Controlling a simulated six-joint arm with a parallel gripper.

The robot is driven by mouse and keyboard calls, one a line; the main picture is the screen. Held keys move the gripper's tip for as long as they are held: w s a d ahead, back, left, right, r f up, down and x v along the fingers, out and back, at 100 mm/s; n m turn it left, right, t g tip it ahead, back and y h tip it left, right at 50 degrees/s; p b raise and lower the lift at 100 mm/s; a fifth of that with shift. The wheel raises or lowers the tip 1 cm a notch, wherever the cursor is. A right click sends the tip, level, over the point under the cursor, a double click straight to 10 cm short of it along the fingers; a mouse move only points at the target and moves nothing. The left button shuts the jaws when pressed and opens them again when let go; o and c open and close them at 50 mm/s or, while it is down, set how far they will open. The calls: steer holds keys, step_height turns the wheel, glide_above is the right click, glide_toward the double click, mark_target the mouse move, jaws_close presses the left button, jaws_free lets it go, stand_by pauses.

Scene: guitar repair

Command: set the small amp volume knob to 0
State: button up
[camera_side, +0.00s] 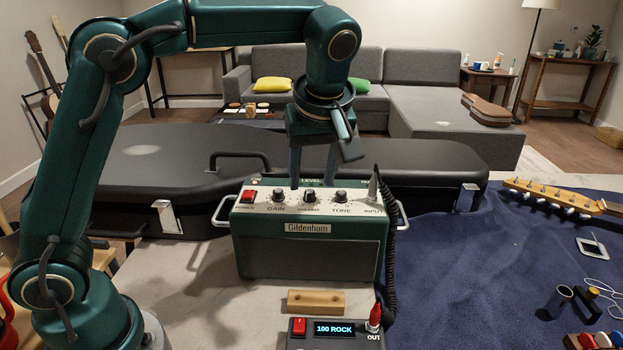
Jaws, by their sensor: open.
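The small green amp (310,250) with a "Gildenhum" plate stands upright on the worktop. Its volume knob (309,196) is a small dark knob, in the middle of the row on the pale top panel, between the gain knob (278,195) and the tone knob (340,197). The knob's pointer and the scale are too small to read. My gripper (311,180) points down at the panel, just above or behind the volume knob. It is open and looks empty. I cannot tell whether a finger touches the knob.
A red power switch (248,197) sits left of the knobs. A plug (374,185) with a coiled black cable (391,260) rises at the right. A black guitar case (140,175) lies behind. A pedal (335,336) reading "100 ROCK" and a wooden block (316,302) are in front.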

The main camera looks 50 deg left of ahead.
steer(key=shift+v, duration=1.25)
steer(key=shift+a+r, duration=0.1)
steer(key=shift+r, duration=0.05)
steer(key=s+a+r+m+t+h, duration=0.1)
steer(key=s+a+r+m+t, duration=0.2)
steer(key=s, duration=0.6)
steer(key=s+d+f+m+h, duration=0.2)
steer(key=s+f+m, duration=0.5)
steer(key=f+m, duration=0.1)
steer(key=shift+s+d+m+h, duration=0.35)
steer(key=shift+s+m+h, duration=0.05)
steer(key=shift+m, duration=0.2)
